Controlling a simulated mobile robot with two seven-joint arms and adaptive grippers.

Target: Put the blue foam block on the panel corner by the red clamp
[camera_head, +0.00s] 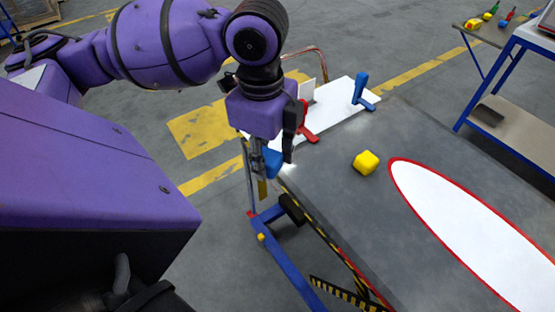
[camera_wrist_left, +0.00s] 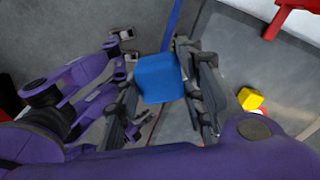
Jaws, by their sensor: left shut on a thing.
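The blue foam block (camera_wrist_left: 158,78) is between the fingers of my left gripper (camera_wrist_left: 157,85) in the left wrist view. In the head view the left gripper (camera_head: 272,158) is shut on the blue block (camera_head: 272,164), which is partly hidden by the fingers. It is held at the near left edge of the grey table. The white panel (camera_head: 338,108) lies at the table's far end. The red clamp (camera_head: 306,124) stands on the panel, just beyond and right of the gripper; part of it shows in the left wrist view (camera_wrist_left: 290,14). My right gripper is not in view.
A blue clamp (camera_head: 361,90) stands at the panel's right part. A yellow block (camera_head: 366,162) lies on the grey table (camera_head: 335,190), left of a red-edged white oval (camera_head: 460,225). A blue-framed cart (camera_head: 500,140) stands at the far right.

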